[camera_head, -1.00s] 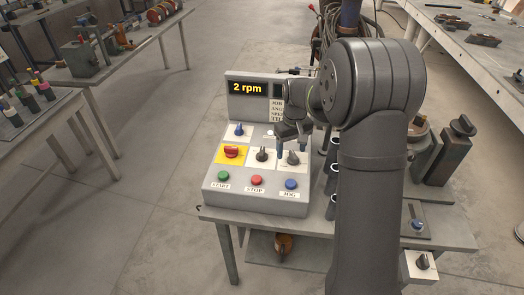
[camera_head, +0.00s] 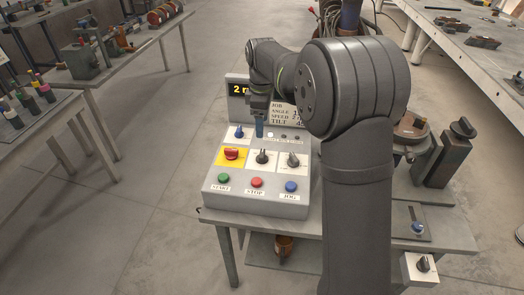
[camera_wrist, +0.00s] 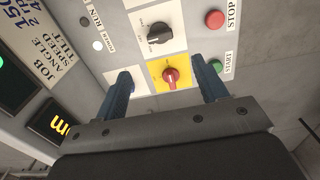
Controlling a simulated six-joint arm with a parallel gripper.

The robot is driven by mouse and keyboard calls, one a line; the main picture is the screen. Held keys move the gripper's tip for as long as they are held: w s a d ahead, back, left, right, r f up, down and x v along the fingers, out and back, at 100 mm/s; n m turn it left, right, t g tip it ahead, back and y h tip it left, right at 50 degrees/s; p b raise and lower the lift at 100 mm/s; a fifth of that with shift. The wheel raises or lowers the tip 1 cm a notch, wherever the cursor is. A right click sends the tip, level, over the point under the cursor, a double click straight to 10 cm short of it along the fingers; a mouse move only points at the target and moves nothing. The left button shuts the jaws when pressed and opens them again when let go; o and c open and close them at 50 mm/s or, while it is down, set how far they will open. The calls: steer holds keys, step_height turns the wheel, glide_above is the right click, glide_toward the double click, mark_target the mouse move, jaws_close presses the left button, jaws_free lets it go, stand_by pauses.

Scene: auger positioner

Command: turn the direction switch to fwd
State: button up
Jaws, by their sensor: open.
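The control panel (camera_head: 212,195) carries a red rotary switch on a yellow plate (camera_head: 231,154), a black knob (camera_head: 262,157) on a white plate in the middle, a grey-black knob (camera_head: 293,160) at right and a blue knob (camera_head: 239,132) at upper left. Their small labels are unreadable, so I cannot tell which is the direction switch. My gripper (camera_head: 260,128) is open and empty above the panel's upper part. In the wrist view its blue fingers (camera_wrist: 163,75) stand apart, with the red switch (camera_wrist: 171,76) seen between them and the black knob (camera_wrist: 158,33) above.
Green START (camera_head: 223,177), red STOP (camera_head: 257,182) and blue JOG (camera_head: 291,186) buttons line the panel's front. The display (camera_head: 238,89) behind is partly covered by my arm. The positioner (camera_head: 411,132) stands to the right on the same table. Floor left of the table is free.

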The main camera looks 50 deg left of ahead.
mark_target(262, 153)
step_height(262, 153, down, 12)
steer(key=shift+f, duration=0.1)
stand_by(0.4)
steer(key=c, duration=1)
